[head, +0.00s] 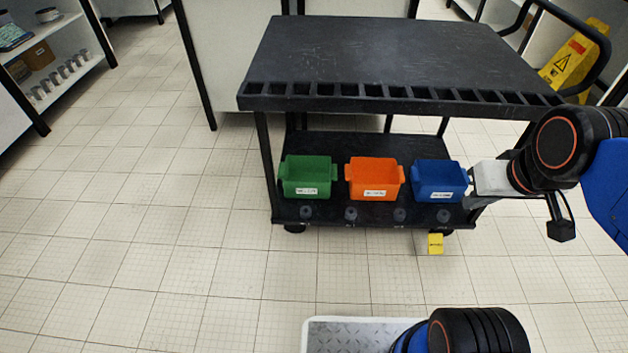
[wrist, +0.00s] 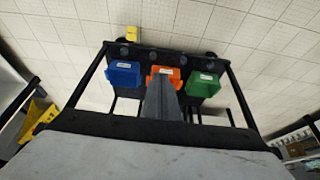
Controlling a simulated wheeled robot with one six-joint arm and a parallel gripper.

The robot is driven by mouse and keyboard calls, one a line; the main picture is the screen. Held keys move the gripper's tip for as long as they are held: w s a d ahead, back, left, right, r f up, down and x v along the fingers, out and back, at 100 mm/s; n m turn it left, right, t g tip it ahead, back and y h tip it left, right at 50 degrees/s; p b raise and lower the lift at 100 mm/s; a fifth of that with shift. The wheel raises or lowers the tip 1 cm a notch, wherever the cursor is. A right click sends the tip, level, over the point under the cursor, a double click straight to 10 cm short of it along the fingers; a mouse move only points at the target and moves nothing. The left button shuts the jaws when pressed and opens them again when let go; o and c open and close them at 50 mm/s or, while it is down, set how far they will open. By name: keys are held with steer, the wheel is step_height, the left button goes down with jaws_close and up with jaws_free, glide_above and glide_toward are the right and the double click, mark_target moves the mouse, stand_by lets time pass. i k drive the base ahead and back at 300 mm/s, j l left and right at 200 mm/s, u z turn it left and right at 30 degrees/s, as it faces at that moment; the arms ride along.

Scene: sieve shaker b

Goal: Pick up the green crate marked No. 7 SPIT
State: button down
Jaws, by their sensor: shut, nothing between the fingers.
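The green crate (head: 308,178) stands at the left of the cart's lower shelf, with a white label too small to read. It also shows at the right of the upside-down wrist view (wrist: 204,83). My gripper (head: 470,202) is at the right of the head view, beside the blue crate (head: 440,182) and well apart from the green one. I cannot tell whether it touches the blue crate. In the wrist view my gripper (wrist: 163,82) shows as a grey shape in front of the orange crate (wrist: 171,73), partly hiding it. It is shut and empty.
The black cart (head: 400,55) has a bare top above the crates. The orange crate (head: 375,180) stands between the other two. A yellow floor sign (head: 575,60) stands behind right. The tiled floor at left is clear.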

mark_target(301, 177)
steer(key=j+z, duration=0.15)
steer(key=z, duration=0.25)
steer(key=j+z, duration=0.15)
steer(key=z, duration=0.2)
steer(key=k+j+z, duration=0.1)
steer(key=z, duration=0.3)
steer(key=k+j+z, duration=0.15)
steer(key=k+j, duration=0.15)
steer(key=j, duration=0.25)
steer(key=k+j+z, duration=0.2)
steer(key=j, duration=0.3)
steer(key=k+j+z, duration=0.15)
steer(key=k+j, duration=0.3)
